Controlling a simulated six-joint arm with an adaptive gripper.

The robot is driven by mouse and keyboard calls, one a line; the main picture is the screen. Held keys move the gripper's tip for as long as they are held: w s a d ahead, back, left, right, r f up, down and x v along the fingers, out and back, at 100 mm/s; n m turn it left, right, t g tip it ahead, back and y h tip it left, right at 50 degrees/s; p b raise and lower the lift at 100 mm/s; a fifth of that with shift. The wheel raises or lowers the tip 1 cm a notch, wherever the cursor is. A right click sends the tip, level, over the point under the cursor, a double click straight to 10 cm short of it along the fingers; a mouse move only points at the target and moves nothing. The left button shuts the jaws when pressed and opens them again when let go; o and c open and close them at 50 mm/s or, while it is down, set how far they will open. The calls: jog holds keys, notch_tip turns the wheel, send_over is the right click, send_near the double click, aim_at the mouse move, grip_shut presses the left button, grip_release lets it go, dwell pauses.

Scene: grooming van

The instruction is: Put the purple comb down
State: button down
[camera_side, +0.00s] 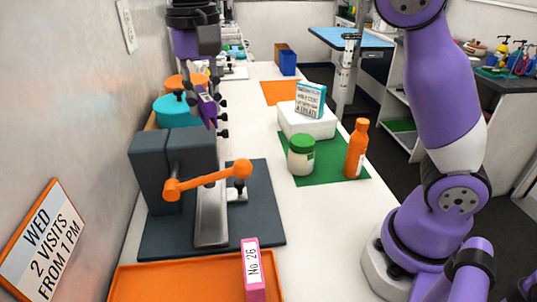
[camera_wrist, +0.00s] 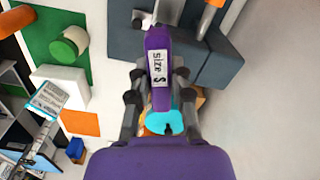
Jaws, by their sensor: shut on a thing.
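The purple comb (camera_side: 207,108) is held in my gripper (camera_side: 216,110), high over the left side of the white counter near the wall. In the wrist view the comb (camera_wrist: 157,45) lies between the two dark fingers of my gripper (camera_wrist: 158,80), with a white label reading "Size S" facing the camera. The fingers are shut on it. In the side view the comb is seen narrow and partly hidden by the fingers. A teal round container (camera_side: 175,110) stands below and behind it; its top also shows past the comb in the wrist view (camera_wrist: 163,123).
A grey clamp-like device (camera_side: 160,165) with an orange handle stands in front. An orange tray (camera_side: 180,285) with a pink "No. 26" item (camera_side: 252,270) is nearest.

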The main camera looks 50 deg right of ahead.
jog(key=s+a+n, duration=0.6)
jog(key=s+a, duration=0.5)
jog(key=a, duration=0.3)
jog(key=f, duration=2.1)
jog(key=shift+w+a+f, duration=0.15)
jog(key=shift+w+f, duration=0.1)
jog(key=c, duration=0.8)
grip_release()
jog(key=shift+f, duration=0.15)
notch_tip(320, 180, up, 12)
jog(key=shift+r, duration=0.2)
